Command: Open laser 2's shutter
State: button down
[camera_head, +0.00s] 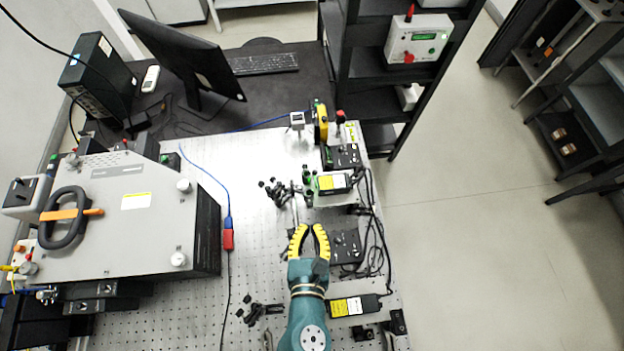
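Two small black laser boxes with yellow-and-white labels are in the head view. One laser (334,182) is beyond my gripper, near the green-tipped optics mounts. The other laser (352,306) is nearer, to the right of my arm. Their numbers are too small to read, so I cannot tell which is laser 2. No shutter or its state can be made out clearly. My gripper (309,229) has yellow fingers, with a gap between the tips. It is open and empty over the perforated bench, between the two lasers and left of a black control box (346,247).
Small black optics mounts (282,190) stand ahead of my gripper, and more (258,313) lie to the left. A large grey spectrometer housing (125,205) fills the bench's left. Black cables (377,222) run along the right edge. Bare bench (262,262) shows left of my gripper.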

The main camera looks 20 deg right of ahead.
jog(key=x, duration=0.4)
jog(key=r+x, duration=0.1)
jog(key=x, duration=0.9)
jog(key=shift+w+d+r, duration=0.1)
jog(key=shift+w+r, duration=0.05)
jog(key=shift+w, duration=0.05)
jog(key=shift+r, duration=0.1)
